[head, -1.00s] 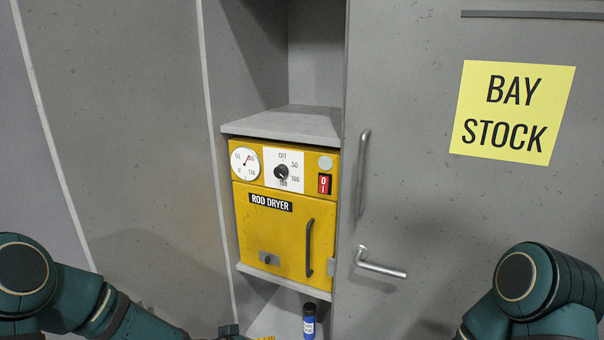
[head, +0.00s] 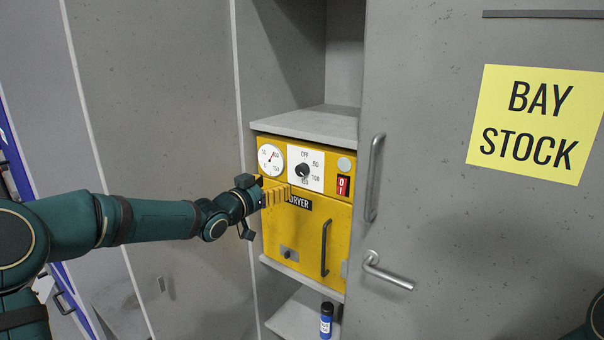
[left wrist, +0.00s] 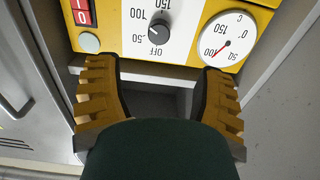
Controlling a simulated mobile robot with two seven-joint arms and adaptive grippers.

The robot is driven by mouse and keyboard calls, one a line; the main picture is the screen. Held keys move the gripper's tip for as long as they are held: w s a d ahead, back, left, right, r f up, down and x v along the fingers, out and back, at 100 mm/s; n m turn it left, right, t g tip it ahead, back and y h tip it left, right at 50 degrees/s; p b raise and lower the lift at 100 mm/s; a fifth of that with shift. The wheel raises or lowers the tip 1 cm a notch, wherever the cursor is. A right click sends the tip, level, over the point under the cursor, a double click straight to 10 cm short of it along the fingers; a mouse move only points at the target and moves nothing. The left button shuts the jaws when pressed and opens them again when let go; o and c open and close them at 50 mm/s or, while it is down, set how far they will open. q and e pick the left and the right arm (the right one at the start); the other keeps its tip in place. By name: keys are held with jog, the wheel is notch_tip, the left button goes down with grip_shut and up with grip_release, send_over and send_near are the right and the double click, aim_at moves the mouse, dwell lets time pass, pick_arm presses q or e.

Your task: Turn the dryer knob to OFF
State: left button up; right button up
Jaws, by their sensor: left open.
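The dryer knob (head: 303,170) is a small black dial on a white plate with OFF at its top, on the yellow rod dryer (head: 300,232). Its exact setting is too small to read surely. In the left wrist view the knob (left wrist: 158,30) appears upside down, beyond the fingertips and between their lines. My left gripper (head: 275,193) is open and empty, in front of the panel, below and left of the knob, apart from it. Its yellow ridged fingers (left wrist: 157,75) are spread wide in the wrist view. My right gripper is out of view.
A round gauge (head: 271,159) is left of the knob; a red switch (head: 343,186) is right. The dryer door handle (head: 325,248) is below. A grey cabinet door with a handle (head: 374,178) stands at right. A blue bottle (head: 326,320) is on the lower shelf.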

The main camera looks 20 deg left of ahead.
aim_at(299, 172)
pick_arm(q)
jog(key=x, duration=1.1)
jog(key=shift+w+d+f, duration=0.1)
jog(key=shift+w+d, duration=0.05)
jog(key=shift+w, duration=0.05)
grip_shut()
